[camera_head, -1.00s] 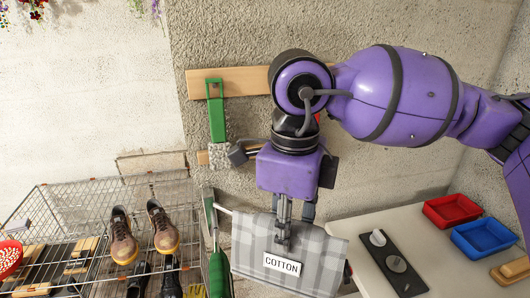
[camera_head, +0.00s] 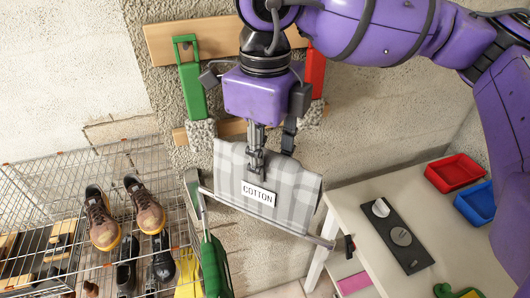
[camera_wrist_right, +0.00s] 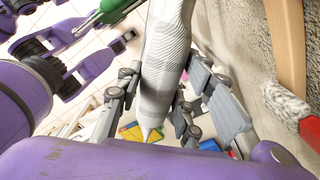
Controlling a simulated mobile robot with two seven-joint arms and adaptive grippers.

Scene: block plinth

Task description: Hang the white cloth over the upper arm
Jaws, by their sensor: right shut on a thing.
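The white cloth (camera_head: 292,185) has grey checks and a tag reading COTTON. It hangs folded from my right gripper (camera_head: 270,160), which is shut on its upper edge. In the right wrist view, the cloth (camera_wrist_right: 163,65) runs between the fingers. A thin metal arm (camera_head: 326,242) extends rightward from beside a green part (camera_head: 214,265) along the cloth's lower edge. The cloth hides much of this arm. I cannot tell whether they touch, or whether this is the upper arm. My left gripper is not in clear view.
A wire rack (camera_head: 60,190) with shoes (camera_head: 145,204) stands at left. A white table (camera_head: 352,205) at right holds a red tray (camera_head: 455,173), a blue tray (camera_head: 476,204) and a dark plate (camera_head: 400,238). Wall boards with a green piece (camera_head: 192,90) and a red piece (camera_head: 316,70) are behind.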

